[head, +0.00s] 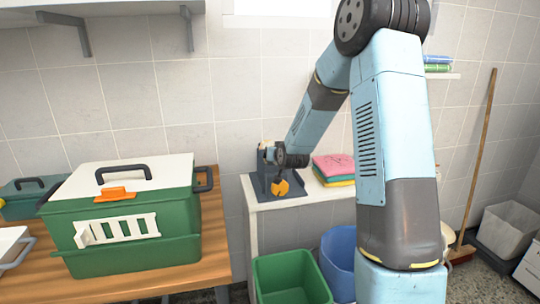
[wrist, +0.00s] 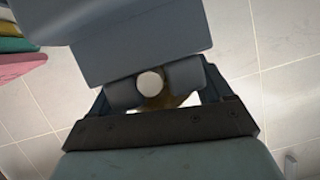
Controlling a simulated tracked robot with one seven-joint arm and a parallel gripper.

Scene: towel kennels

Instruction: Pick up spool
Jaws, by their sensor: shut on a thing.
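My gripper (wrist: 152,88) is shut on a small tan piece with a round white face, which I take to be the spool (wrist: 166,101). Two dark rounded fingers flank it and hide most of it. In the head view my gripper (head: 272,153) is at the top of a dark blue-grey stand (head: 259,184) on a white side table. Only a bit of tan shows there beside the fingers. I cannot tell whether the spool still touches the stand. A blue-grey block (wrist: 135,52) fills the upper wrist view close to the fingers.
An orange disc (head: 280,188) shows at the stand's front. Folded towels (head: 334,170) lie to its right on the white table (head: 257,204). Green (head: 290,278) and blue (head: 338,255) bins stand below. A green carrier (head: 130,215) sits on the wooden bench at left.

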